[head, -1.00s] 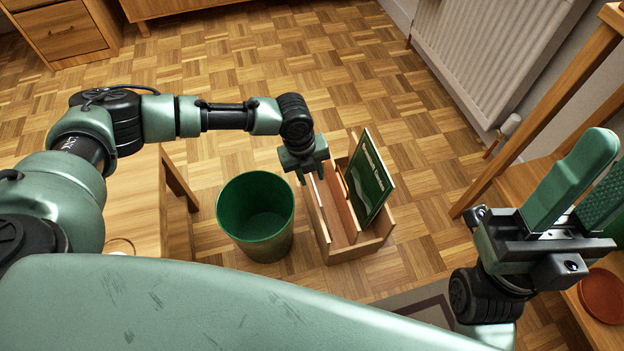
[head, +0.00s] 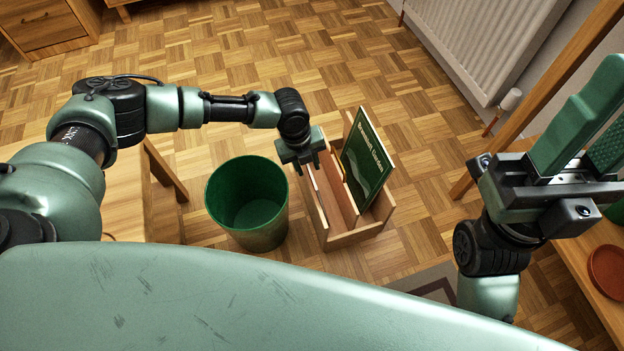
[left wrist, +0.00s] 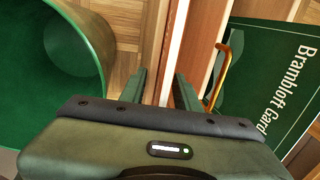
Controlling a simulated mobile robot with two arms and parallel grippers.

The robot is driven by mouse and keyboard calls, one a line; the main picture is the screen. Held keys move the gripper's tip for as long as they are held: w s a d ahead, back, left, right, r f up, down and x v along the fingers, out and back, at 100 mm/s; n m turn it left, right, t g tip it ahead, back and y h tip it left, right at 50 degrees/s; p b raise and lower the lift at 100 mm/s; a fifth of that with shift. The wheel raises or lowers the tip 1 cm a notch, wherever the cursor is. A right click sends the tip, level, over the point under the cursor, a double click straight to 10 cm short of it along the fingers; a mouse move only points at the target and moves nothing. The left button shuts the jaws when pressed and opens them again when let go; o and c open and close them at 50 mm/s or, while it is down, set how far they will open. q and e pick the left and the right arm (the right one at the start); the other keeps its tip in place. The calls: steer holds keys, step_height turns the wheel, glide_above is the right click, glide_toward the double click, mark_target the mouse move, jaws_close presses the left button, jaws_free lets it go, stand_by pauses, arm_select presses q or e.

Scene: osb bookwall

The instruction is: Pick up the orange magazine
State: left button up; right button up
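A thin orange strip (head: 341,164) shows in the wooden magazine rack (head: 356,237), just left of a green "Brambloft" magazine (head: 365,162). In the left wrist view the orange strip (left wrist: 221,75) is narrow and curved; I cannot tell how much of a magazine lies behind it. My left gripper (head: 306,166) is over the rack's left part, left of the orange strip. In the left wrist view its fingers (left wrist: 160,88) are apart with nothing held between them. My right gripper (head: 592,130) is raised at the right, fingers apart and empty, away from the rack.
A green bin (head: 247,205) stands close to the rack's left side. A wooden table (head: 100,185) is at the left, and a shelf with a reddish-brown dish (head: 607,270) at the right. A white radiator (head: 485,45) is at the back right. The parquet floor (head: 260,60) beyond is clear.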

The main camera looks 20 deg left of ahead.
arm_select(q)
jaws_close()
stand_by(1.4)
